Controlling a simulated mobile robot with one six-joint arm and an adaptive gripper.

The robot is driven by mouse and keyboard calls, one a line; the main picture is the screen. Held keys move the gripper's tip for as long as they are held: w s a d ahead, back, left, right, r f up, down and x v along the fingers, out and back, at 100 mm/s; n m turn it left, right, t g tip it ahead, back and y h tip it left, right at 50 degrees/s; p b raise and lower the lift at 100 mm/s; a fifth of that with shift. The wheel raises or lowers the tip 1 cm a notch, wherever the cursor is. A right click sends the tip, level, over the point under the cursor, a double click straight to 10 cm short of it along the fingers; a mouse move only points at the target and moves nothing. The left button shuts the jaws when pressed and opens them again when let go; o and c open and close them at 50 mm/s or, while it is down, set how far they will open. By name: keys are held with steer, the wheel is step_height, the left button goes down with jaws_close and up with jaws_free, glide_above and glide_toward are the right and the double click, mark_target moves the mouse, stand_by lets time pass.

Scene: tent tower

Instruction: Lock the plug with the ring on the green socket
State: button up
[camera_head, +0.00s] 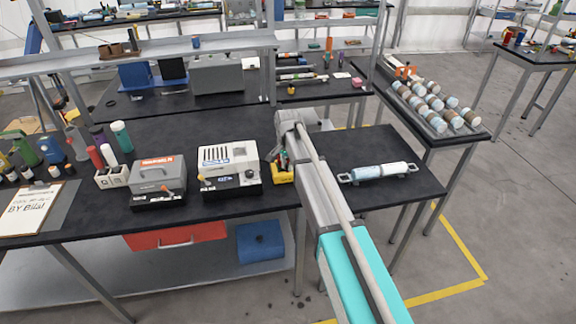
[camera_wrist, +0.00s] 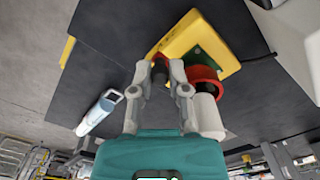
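A yellow box (camera_wrist: 193,40) shows in the wrist view with a green socket (camera_wrist: 207,50) on its face. A red ring (camera_wrist: 202,78) sits at the green socket, around the end of a white plug (camera_wrist: 207,115). My gripper (camera_wrist: 161,70) is beside the ring, its two fingers apart. The right fingertip is close to the red ring; I cannot tell whether it touches. A small dark and reddish part shows between the fingers, partly hidden. In the head view the yellow box (camera_head: 284,175) stands at the bench's right end, partly hidden by my arm.
A white and black device (camera_head: 230,170) stands left of the box, with a grey device (camera_head: 158,180) further left. A light blue and white cylinder (camera_head: 378,172) lies on the lower dark table to the right. The dark table around it is mostly clear.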

jaws_close()
steer(key=shift+d+n, duration=0.1)
steer(key=shift+n, duration=0.2)
steer(key=w+d+n, duration=0.1)
steer(key=n, duration=0.1)
steer(key=d+n, duration=0.1)
steer(key=n, duration=0.2)
steer(key=w+d+n, duration=0.1)
steer(key=n, duration=0.1)
steer(key=shift+w+d, duration=0.1)
steer(key=shift+w, duration=0.25)
steer(key=shift+w+d+n, duration=0.15)
steer(key=shift+w+n, duration=0.7)
steer(key=shift+n, duration=0.9)
steer(key=shift+w+d+n, duration=0.1)
steer(key=shift+w+n, duration=0.7)
steer(key=shift+n, duration=1)
steer(key=shift+w+d+n, duration=0.15)
steer(key=shift+w+n, duration=0.7)
steer(key=shift+n, duration=0.9)
